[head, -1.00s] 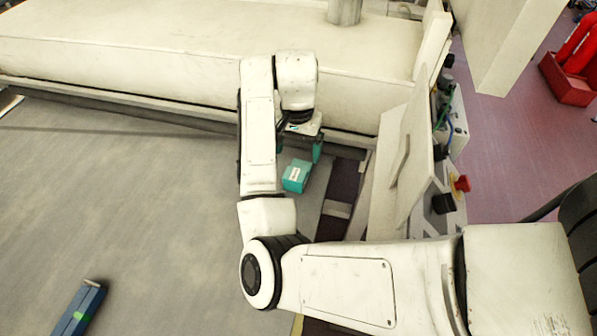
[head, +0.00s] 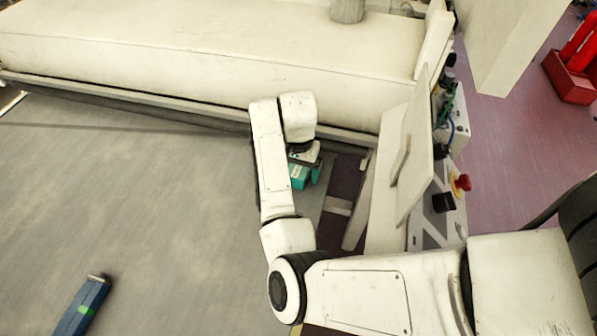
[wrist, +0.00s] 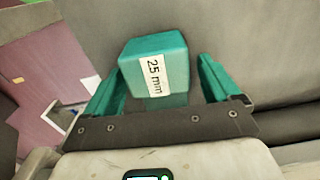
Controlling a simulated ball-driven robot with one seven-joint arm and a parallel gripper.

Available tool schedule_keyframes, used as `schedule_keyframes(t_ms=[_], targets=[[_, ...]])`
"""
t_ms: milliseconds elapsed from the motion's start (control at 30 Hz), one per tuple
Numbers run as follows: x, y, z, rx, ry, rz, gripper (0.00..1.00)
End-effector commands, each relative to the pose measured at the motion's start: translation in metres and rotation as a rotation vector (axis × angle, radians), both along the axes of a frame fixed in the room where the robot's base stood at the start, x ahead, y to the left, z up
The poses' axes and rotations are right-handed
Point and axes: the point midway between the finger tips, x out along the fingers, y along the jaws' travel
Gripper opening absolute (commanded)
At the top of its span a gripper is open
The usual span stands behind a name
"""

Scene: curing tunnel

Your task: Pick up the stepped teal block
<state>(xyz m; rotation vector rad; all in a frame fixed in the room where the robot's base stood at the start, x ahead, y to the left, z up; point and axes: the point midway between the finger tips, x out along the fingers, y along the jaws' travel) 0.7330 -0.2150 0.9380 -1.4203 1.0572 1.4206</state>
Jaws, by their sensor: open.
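The stepped teal block (wrist: 155,62) stands between the two teal fingers of my gripper (wrist: 160,88) in the wrist view. It carries a white label reading "25 mm". The fingers are open, with a gap on each side of the block. In the head view the block (head: 299,176) sits on the grey surface near its right end, partly hidden by my arm. My gripper (head: 309,172) is right at it there, and one finger shows to its right.
A long cream tunnel housing (head: 200,70) runs behind the grey surface (head: 130,190). A cream panel with a red button (head: 461,182) stands to the right. A blue bar with a green band (head: 82,307) lies at front left. The middle of the surface is clear.

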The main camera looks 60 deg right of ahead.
Motion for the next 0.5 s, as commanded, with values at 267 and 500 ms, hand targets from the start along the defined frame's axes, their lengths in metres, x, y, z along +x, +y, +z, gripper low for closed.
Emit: schedule_keyframes(t_ms=[267, 500], targets=[[0.0001, -0.0001, 0.0004, 0.0, 0.0, 0.0, 0.68], [0.0001, -0.0001, 0.0006, 0.0, 0.0, 0.0, 0.45]])
